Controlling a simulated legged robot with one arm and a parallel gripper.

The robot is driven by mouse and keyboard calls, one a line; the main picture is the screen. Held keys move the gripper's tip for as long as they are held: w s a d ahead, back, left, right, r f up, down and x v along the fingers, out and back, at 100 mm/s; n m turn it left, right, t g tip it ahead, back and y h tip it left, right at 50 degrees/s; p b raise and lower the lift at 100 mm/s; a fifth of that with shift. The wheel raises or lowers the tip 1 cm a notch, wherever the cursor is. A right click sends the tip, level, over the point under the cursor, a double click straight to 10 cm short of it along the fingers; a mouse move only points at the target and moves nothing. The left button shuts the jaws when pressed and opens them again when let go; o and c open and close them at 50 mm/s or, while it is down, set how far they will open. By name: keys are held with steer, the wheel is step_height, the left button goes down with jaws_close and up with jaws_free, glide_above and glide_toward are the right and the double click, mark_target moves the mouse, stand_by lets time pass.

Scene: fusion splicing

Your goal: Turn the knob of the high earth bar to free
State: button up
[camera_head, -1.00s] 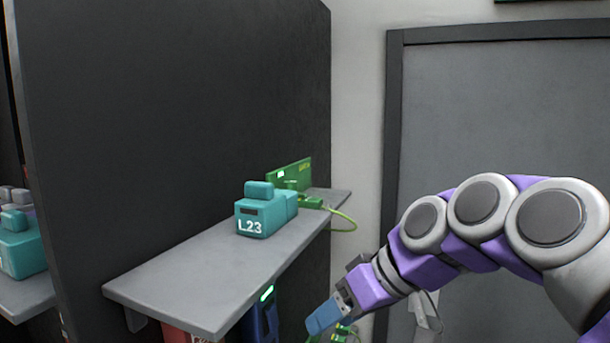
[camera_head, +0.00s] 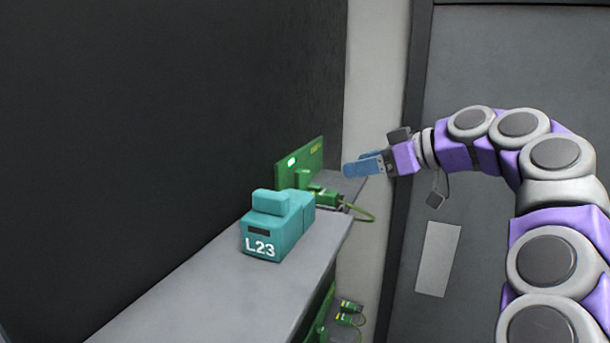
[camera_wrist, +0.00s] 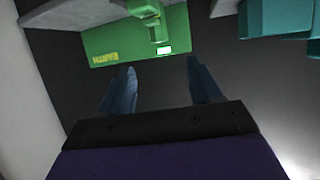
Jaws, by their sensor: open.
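The high earth bar is a green plate (camera_head: 310,160) standing at the far end of the upper shelf, with a small lit white window (camera_head: 291,162) and yellow lettering. Green parts (camera_head: 322,194) sit at its foot with a yellow-green cable; I cannot tell which is the knob. My gripper (camera_head: 346,169) is open and empty, just right of the plate and apart from it. In the wrist view the plate (camera_wrist: 112,42) is ahead of my two blue fingers (camera_wrist: 160,82), with the lit window (camera_wrist: 164,50) and a green block (camera_wrist: 146,10) at the top.
A teal box marked L23 (camera_head: 277,228) stands on the grey shelf (camera_head: 215,280), nearer than the bar. A dark panel (camera_head: 160,110) runs along the left. More green clamps (camera_head: 348,315) show lower down. Open space lies right of the shelf end.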

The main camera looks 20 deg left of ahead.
glide_toward(309, 178)
steer(key=shift+x, duration=0.75)
steer(key=p+x, duration=0.1)
steer(key=x, duration=0.7)
steer(key=shift+w+a+f, duration=0.1)
steer(key=shift+a, duration=0.6)
steer(key=shift+w+d+f, duration=0.15)
steer(key=shift+w+d, duration=0.1)
steer(key=shift+d, duration=0.25)
steer(key=shift+s+a, duration=0.15)
steer(key=shift+s, duration=0.05)
steer(key=shift+c, duration=1.4)
steer(key=shift+a, duration=0.2)
steer(key=c, duration=0.3)
steer(key=shift+d, duration=0.1)
steer(key=c, duration=0.4)
